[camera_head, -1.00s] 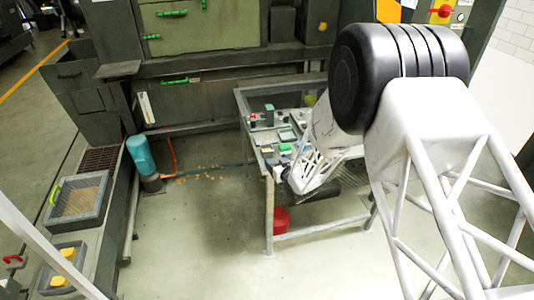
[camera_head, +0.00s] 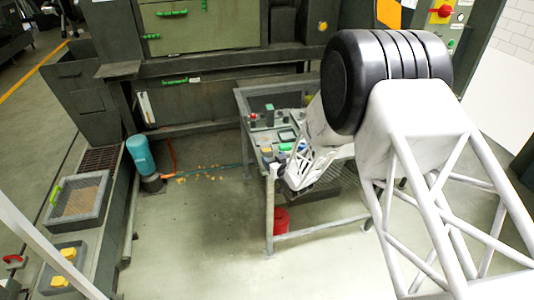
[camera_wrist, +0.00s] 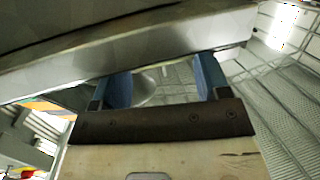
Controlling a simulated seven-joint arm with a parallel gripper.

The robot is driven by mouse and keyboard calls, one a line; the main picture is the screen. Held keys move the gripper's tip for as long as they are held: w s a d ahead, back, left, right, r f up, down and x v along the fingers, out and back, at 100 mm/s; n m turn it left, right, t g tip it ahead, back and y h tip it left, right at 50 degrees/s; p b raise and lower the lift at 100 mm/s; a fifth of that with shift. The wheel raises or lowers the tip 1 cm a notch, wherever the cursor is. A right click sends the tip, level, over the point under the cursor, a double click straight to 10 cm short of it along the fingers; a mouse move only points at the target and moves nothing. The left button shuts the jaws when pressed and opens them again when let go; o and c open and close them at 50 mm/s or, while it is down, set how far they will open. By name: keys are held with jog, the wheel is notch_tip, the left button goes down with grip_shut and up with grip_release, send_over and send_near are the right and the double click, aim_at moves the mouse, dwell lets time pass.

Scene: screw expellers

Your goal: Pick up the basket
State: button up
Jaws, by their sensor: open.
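My gripper (camera_head: 290,187) is over the front of the grey worktable in the head view, partly hidden by my arm. In the wrist view its two blue fingers (camera_wrist: 165,82) are spread apart with nothing held between them. A wire mesh surface (camera_wrist: 285,112) fills the right of the wrist view and looks like a basket wall or grid. Dark mesh (camera_head: 338,176) also shows beside my gripper in the head view. I cannot tell for certain whether this mesh is the basket. A broad metal edge (camera_wrist: 150,55) crosses close in front of the fingers.
The worktable (camera_head: 320,236) carries several small items, including a green one (camera_head: 286,147). A red bucket (camera_head: 281,221) stands beneath it. At the left are a grey tray with a green handle (camera_head: 56,193) and a blue cylinder (camera_head: 141,155). Floor between is mostly clear.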

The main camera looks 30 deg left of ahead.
aim_at(269, 153)
jog(key=shift+a, duration=0.1)
jog(key=shift+x, duration=2.5)
jog(key=c, duration=0.8)
jog(key=shift+r, duration=0.15)
jog(key=f+v, duration=0.3)
jog(key=v, duration=1.4)
jog(key=shift+s+d, duration=0.25)
jog(key=shift+d, duration=0.35)
jog(key=shift+w+a+r, duration=0.1)
jog(key=shift+r, duration=0.05)
